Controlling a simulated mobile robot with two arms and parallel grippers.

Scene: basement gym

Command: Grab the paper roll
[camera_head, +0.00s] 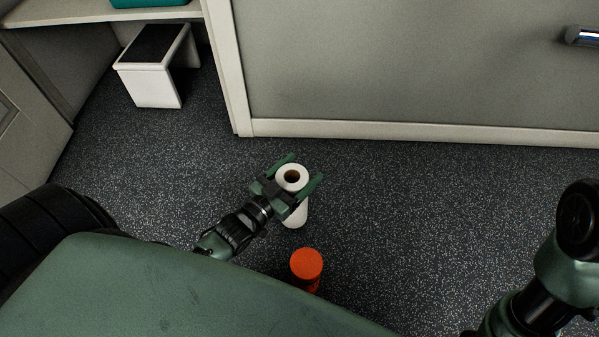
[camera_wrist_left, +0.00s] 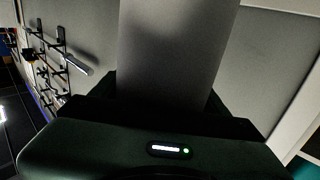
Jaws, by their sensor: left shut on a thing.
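The paper roll (camera_head: 297,215) is white, upright, with a brown core hole at its top. It is in the middle of the head view. My left gripper (camera_head: 305,177) has one finger on each side of the roll near its top and is shut on it. In the left wrist view the roll (camera_wrist_left: 175,55) fills the upper middle as a grey, shaded surface between the dark fingers. Whether the roll's bottom touches the floor I cannot tell. The fingertips of my right gripper are not in view; only part of the right arm shows at lower right.
An orange-topped cylinder (camera_head: 306,264) stands just below the roll in the head view. A white step stool (camera_head: 152,85) stands at upper left, beside a grey partition wall (camera_head: 400,70). The speckled floor (camera_head: 430,200) to the right is clear. A rack with equipment (camera_wrist_left: 55,60) shows in the wrist view.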

